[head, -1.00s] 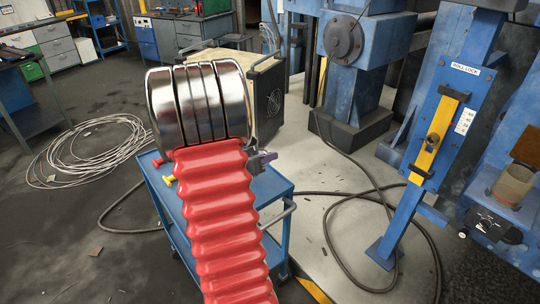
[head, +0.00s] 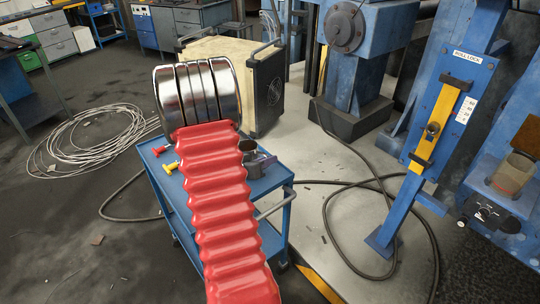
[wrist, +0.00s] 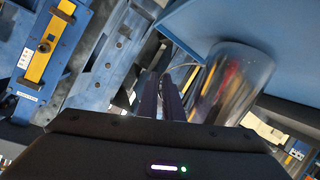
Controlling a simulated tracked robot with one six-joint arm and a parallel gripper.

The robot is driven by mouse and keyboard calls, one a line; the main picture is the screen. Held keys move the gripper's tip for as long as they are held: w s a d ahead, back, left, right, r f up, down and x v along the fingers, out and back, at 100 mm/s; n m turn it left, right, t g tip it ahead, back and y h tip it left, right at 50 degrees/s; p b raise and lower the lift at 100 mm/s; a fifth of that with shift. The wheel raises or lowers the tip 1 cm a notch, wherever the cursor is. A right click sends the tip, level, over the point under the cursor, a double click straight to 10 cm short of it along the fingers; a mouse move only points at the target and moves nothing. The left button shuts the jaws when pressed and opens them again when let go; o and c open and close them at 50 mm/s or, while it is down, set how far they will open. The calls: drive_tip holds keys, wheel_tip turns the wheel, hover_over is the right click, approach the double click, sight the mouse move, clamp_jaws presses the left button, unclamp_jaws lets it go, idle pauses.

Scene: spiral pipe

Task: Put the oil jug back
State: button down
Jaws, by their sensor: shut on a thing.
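The oil jug (wrist: 235,85) shows in the wrist view as a clear, reflective cylinder just right of my gripper's fingers. My gripper (wrist: 165,95) has its dark fingers close together beside the jug wall, shut on what looks like its handle. In the head view, the jug (head: 247,151) is a small brownish cylinder over the right part of the blue cart (head: 153,160). My red ribbed arm partly hides the jug and gripper there. The blue surface lies close to the jug's far end in the wrist view. I cannot tell whether they touch.
Red and yellow handled items (head: 165,150) lie on the cart's left side. A beige cabinet (head: 215,48) stands behind it. On the right are a blue roll lock post (head: 440,125) and another clear container (head: 513,174) on a machine. Hoses and cables cross the floor.

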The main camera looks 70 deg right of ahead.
drive_tip(key=shift+f, duration=0.3)
idle(0.5)
drive_tip(key=c, duration=1.8)
unclamp_jaws()
drive_tip(key=shift+c, duration=0.2)
drive_tip(key=v, duration=1.3)
drive_tip(key=shift+w+a+r, duration=0.15)
drive_tip(key=shift+w+a, duration=0.1)
drive_tip(key=shift+a, duration=0.05)
